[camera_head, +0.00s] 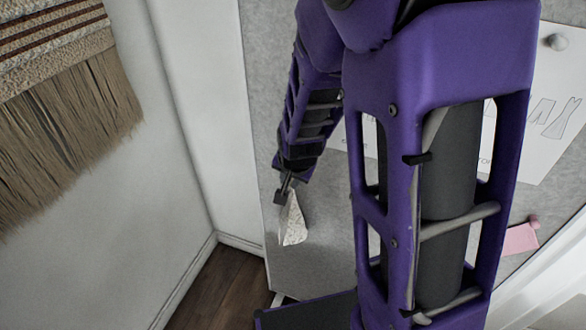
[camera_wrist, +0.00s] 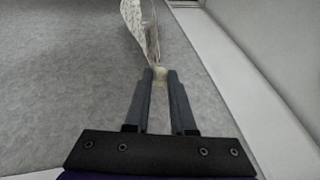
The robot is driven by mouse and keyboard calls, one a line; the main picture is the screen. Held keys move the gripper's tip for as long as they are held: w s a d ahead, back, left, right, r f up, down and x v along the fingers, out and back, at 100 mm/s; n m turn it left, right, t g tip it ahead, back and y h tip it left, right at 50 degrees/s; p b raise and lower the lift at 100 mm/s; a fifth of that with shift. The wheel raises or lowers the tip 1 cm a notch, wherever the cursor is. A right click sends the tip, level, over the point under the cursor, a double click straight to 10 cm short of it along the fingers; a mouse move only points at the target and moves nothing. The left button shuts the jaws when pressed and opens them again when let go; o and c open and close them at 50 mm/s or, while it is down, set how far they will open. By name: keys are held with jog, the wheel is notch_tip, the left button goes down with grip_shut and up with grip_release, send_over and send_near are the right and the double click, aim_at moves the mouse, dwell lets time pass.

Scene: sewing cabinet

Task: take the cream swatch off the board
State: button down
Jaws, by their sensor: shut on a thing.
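The cream swatch (camera_head: 292,222) is a pale, faintly patterned piece of cloth, bent and hanging below my gripper (camera_head: 284,188) in front of the grey board (camera_head: 325,250). In the wrist view the swatch (camera_wrist: 140,22) stands out beyond my fingertips, curved, its far end cut off by the top edge. My gripper (camera_wrist: 160,73) is shut on a small cream bit at the swatch's near end. I cannot tell whether this bit is cloth or a pin head. The swatch's lower part looks apart from the board, but I cannot tell if any of it touches.
A pink swatch (camera_head: 521,239) with a pink pin hangs at the board's right. A white sheet with drawings (camera_head: 553,118) is pinned above it. A fringed woven hanging (camera_head: 65,110) is on the left wall. Wooden floor (camera_head: 220,290) shows below. My arm hides the board's middle.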

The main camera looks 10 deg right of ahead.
jog(key=s+a+p, duration=0.1)
jog(key=s+a, duration=0.3)
jog(key=s, duration=0.2)
jog(key=shift+p, duration=0.4)
